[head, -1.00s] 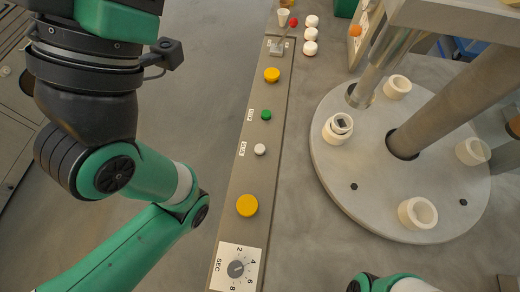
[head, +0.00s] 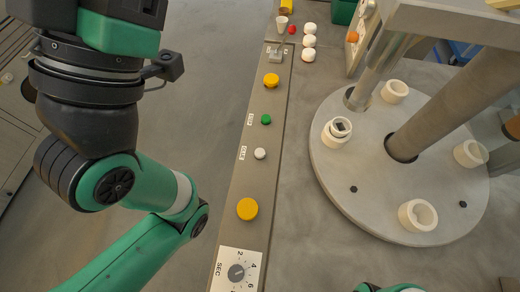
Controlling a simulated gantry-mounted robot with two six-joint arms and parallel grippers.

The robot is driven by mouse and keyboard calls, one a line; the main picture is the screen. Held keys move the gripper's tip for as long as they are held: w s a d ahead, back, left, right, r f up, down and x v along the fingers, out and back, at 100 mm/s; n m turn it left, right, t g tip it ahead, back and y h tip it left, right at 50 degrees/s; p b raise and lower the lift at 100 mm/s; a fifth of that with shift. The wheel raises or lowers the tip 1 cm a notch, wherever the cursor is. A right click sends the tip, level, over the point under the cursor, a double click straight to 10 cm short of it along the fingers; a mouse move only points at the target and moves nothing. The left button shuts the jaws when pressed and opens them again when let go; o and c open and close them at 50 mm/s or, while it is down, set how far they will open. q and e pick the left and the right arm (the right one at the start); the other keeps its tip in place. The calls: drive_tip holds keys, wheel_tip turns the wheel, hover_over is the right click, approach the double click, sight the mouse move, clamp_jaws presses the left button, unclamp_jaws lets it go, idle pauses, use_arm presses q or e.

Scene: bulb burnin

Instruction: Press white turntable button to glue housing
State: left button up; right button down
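The small white button (head: 260,154) sits on the long control panel (head: 229,205), beside a small label, between the green button (head: 266,119) and a large yellow button (head: 247,209). Nothing touches it. The round grey turntable (head: 375,190) stands to the right with several white ring holders on it. The holder (head: 338,130) at its left side has a part with a dark square centre in it, apparently the housing. My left arm shows at the left, but its gripper is out of frame. Only a bit of my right arm shows at the bottom edge, without its gripper.
Another yellow button (head: 271,80), a lever switch (head: 276,54) and a SEC dial (head: 236,272) are on the panel. White round parts (head: 309,41) stand beyond it. A column and thick slanted post rise over the turntable. The grey surface between panel and turntable is clear.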

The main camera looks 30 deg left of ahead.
use_arm(q)
clamp_jaws()
idle(1.3)
